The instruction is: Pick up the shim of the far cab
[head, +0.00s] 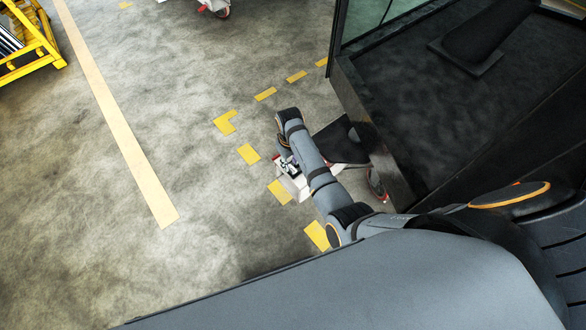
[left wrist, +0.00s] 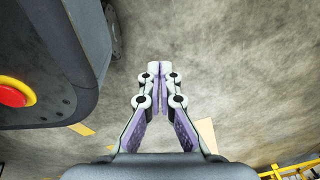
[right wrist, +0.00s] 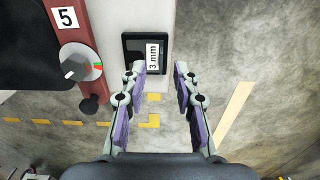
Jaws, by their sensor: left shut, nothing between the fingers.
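A black square piece with a white "3 mm" label, which looks like the shim (right wrist: 133,45), lies against a white surface (right wrist: 107,20) in the right wrist view. My right gripper (right wrist: 160,69) is open and empty. Its left fingertip overlaps the lower edge of the shim in the picture; I cannot tell whether they touch. In the head view my right gripper (head: 287,164) is small and partly hidden by my arm, beside a white block (head: 296,187); the shim cannot be made out there. My left gripper (left wrist: 160,68) is shut and empty over bare floor.
A red panel (right wrist: 72,30) marked "5" carries a grey knob with a coloured dial (right wrist: 76,63) just left of the shim. A large dark cab (head: 450,110) stands at the right. A yellow rack (head: 28,45) is at upper left. The floor between is mostly clear.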

